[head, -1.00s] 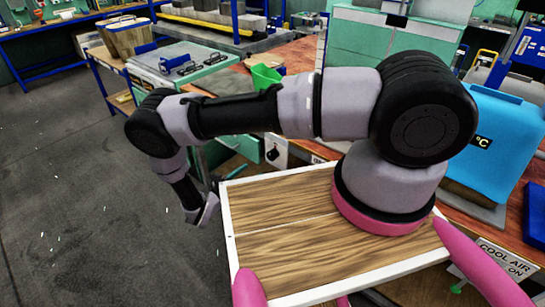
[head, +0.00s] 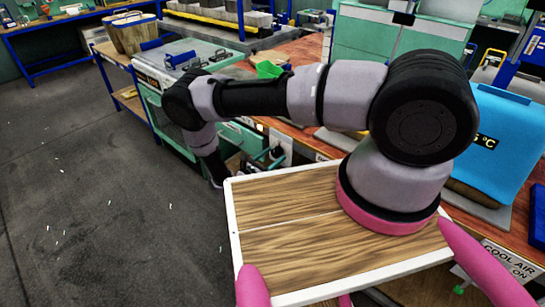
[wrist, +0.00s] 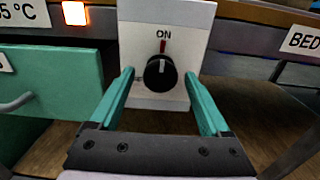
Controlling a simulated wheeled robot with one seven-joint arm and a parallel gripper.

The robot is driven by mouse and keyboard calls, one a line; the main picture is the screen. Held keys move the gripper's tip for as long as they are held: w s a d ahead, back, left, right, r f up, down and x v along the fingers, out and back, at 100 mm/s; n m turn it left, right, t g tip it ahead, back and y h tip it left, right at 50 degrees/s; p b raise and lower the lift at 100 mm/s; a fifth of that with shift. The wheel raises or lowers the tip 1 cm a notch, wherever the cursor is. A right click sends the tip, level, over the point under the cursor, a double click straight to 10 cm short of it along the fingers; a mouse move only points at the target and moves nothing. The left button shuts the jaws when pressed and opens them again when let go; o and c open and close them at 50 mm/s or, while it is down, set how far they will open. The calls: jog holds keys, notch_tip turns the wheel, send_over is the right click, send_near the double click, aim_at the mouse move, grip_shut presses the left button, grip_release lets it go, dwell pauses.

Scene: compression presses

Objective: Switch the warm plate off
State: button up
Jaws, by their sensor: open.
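The switch is a black round knob (wrist: 160,73) on a white panel (wrist: 187,28) in the wrist view. Its white pointer line points up at a red mark under the word ON. My gripper (wrist: 158,76) is open, with one teal finger on each side of the knob. The fingertips reach the panel area left and right of the knob. I cannot tell whether they touch the panel. In the head view the white panel (head: 281,146) shows small beyond my arm, and the gripper is mostly hidden. The plate is not clearly seen.
A lit orange lamp (wrist: 74,13) and a temperature label (wrist: 24,14) are at the upper left in the wrist view. A teal drawer front (wrist: 45,90) is left of the knob. A BED label (wrist: 302,40) is at right. A blue temperature box (head: 500,140) stands on the bench.

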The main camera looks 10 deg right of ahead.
grip_shut()
jog(key=shift+n, duration=0.3)
jog(key=n, duration=0.5)
jog(key=shift+n, duration=0.3)
jog(key=n, duration=1.2)
jog(key=shift+s+r+n, duration=0.1)
jog(key=shift+n, duration=0.2)
jog(key=n, duration=0.5)
